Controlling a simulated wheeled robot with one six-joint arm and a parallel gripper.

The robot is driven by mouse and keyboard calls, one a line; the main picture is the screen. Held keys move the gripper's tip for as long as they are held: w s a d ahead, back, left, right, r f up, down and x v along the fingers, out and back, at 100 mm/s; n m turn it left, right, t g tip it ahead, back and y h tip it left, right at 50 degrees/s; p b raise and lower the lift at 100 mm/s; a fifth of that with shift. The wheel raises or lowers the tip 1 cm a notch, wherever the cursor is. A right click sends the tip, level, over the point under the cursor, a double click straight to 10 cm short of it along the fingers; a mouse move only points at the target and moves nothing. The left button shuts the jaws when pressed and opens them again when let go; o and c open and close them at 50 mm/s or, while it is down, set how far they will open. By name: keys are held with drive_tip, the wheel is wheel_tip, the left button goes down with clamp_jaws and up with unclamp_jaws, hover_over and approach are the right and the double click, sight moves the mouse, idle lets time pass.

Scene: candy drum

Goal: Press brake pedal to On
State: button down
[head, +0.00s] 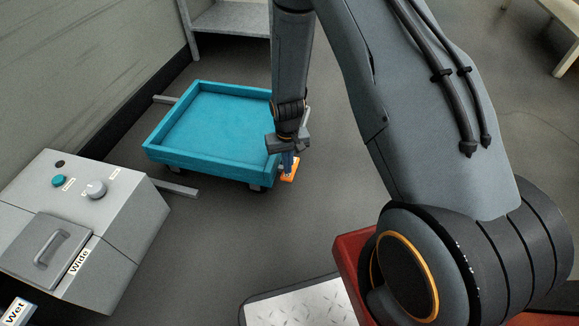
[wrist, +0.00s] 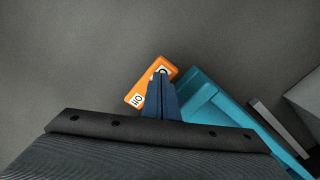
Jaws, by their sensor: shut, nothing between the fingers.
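The brake pedal is a small orange plate (head: 289,178) low beside the right corner of the blue cart. In the wrist view the orange pedal (wrist: 143,86) lies tilted, with a white label at each end. The lower-left label appears to read "Off"; the upper-right label is partly covered by my fingertips. My gripper (head: 288,166) points down at the pedal. In the wrist view its shut, empty fingers (wrist: 160,76) overlap the pedal's upper-right end. I cannot tell whether the tips touch it.
The blue cart (head: 163,154) is a shallow, empty tray close to my gripper, on its left. A grey control box (head: 135,215) with a knob, a teal button and a handled lid stands at left. A grey shelf (head: 232,18) stands behind. Floor right of the pedal is clear.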

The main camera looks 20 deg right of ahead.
drive_tip(key=shift+f+b, duration=0.35)
drive_tip(key=shift+f, duration=0.7)
idle(0.5)
drive_tip(key=shift+r, duration=0.1)
drive_tip(key=shift+r+p, duration=2.9)
drive_tip(key=shift+r, duration=0.6)
drive_tip(key=shift+f, duration=0.1)
